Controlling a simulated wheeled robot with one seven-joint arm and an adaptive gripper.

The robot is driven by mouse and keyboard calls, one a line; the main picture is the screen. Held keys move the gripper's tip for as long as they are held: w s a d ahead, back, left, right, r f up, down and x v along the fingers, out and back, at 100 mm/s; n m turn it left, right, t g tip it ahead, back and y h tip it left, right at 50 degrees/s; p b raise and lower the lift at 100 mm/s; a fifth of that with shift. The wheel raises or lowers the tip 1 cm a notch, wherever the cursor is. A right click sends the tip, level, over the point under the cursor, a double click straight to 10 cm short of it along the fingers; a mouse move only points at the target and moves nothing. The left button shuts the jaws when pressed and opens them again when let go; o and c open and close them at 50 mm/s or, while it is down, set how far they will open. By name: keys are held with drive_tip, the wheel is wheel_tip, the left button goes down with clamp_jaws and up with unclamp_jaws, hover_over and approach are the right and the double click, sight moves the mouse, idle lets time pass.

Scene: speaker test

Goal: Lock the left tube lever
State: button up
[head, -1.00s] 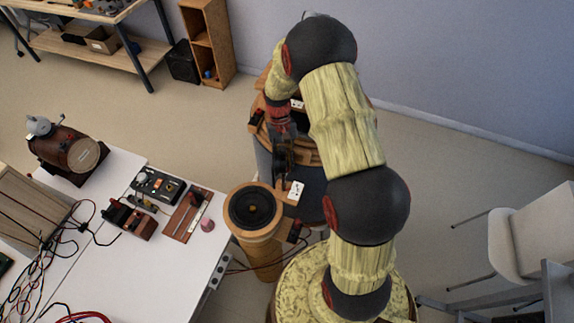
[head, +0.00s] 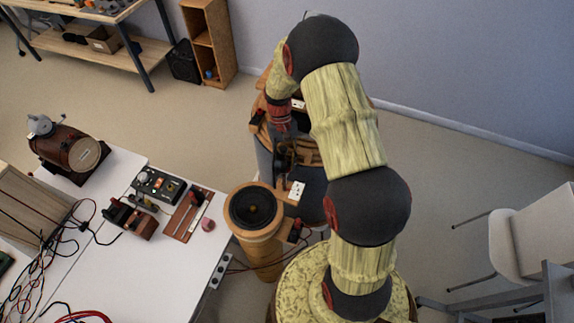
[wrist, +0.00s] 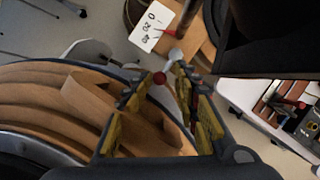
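My gripper (wrist: 160,105) is open, with yellow-padded fingers on either side in the wrist view. A small red ball (wrist: 160,78) and a pale grey ball (wrist: 176,55) show near the fingertips; I cannot tell whether either belongs to the left tube lever. No finger is clearly touching them. Curved wooden rings (wrist: 40,95) lie below and left of the fingers. In the head view my gripper (head: 284,158) is over the large wood-topped drum (head: 312,198), partly hidden by my arm. A wooden tube with a black speaker (head: 253,208) stands in front.
A white scale card (wrist: 150,26) with a red pointer is beyond the fingertips. A white table (head: 85,255) with instruments and cables stands left. A dark block (wrist: 265,35) fills the wrist view's upper right. A white chair (head: 530,235) is at right.

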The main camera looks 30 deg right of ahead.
drive_tip(key=shift+v, duration=3.8)
